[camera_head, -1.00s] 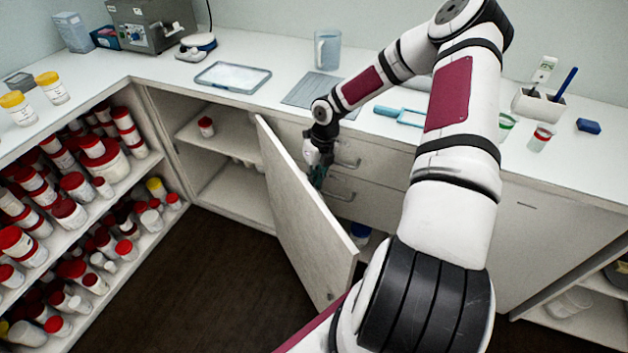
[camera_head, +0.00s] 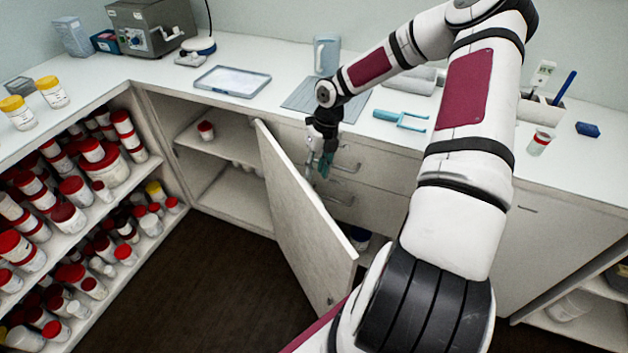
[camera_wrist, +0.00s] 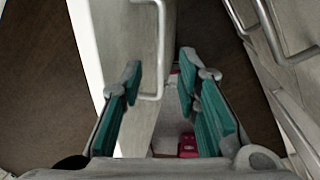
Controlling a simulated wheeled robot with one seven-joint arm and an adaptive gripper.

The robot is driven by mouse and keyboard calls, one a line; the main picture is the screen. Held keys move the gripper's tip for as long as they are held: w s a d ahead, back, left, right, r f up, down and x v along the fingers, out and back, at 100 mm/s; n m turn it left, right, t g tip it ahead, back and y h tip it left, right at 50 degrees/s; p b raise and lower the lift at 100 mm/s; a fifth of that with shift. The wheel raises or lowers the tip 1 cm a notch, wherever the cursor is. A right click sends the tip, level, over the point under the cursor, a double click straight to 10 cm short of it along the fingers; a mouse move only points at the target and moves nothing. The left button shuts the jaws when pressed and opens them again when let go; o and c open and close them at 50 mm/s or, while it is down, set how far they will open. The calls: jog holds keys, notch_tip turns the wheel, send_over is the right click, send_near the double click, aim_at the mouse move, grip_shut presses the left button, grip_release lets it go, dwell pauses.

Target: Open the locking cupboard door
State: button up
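The cupboard door (camera_head: 300,220) is a pale grey panel standing swung well out from the cabinet, with a small round lock-like spot near its lower outer corner. The cupboard's interior shelf (camera_head: 235,187) shows to its left. My gripper (camera_head: 321,168) hangs on the right side of the door, between it and the drawer fronts. In the wrist view my gripper (camera_wrist: 158,88) has its teal fingers spread apart. A metal bar handle (camera_wrist: 161,45) shows in the gap between them, against the door panel (camera_wrist: 115,30). Whether any finger touches it I cannot tell.
Drawers with bar handles (camera_head: 342,198) stand right of the door; such handles also show at right in the wrist view (camera_wrist: 272,35). Shelves of red-lidded jars (camera_head: 70,190) stand at left. The dark floor (camera_head: 200,290) is clear left of the door.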

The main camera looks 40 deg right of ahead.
notch_tip(320, 180, up, 6)
jog(key=d, duration=0.1)
jog(key=shift+s, duration=0.1)
dwell(0.3)
jog(key=s+a+r+m+h, duration=0.2)
jog(key=s+a+r+m, duration=0.15)
jog(key=r+m, duration=0.3)
jog(key=s+a+r+m+h, duration=0.2)
jog(key=s+a+r+m, duration=0.1)
jog(key=a+r+m, duration=0.3)
jog(key=s+a+r+m+h, duration=0.1)
jog(key=s+a+r+m, duration=0.2)
jog(key=r+m, duration=0.4)
jog(key=s+a+r+m+t+y, duration=0.2)
jog(key=s+a+r+m+t, duration=0.2)
jog(key=s+a+r+m, duration=0.5)
jog(key=shift+s+a+r+m+t+y, duration=0.35)
jog(key=shift+s+a+m, duration=0.55)
jog(key=shift+s+m, duration=1.5)
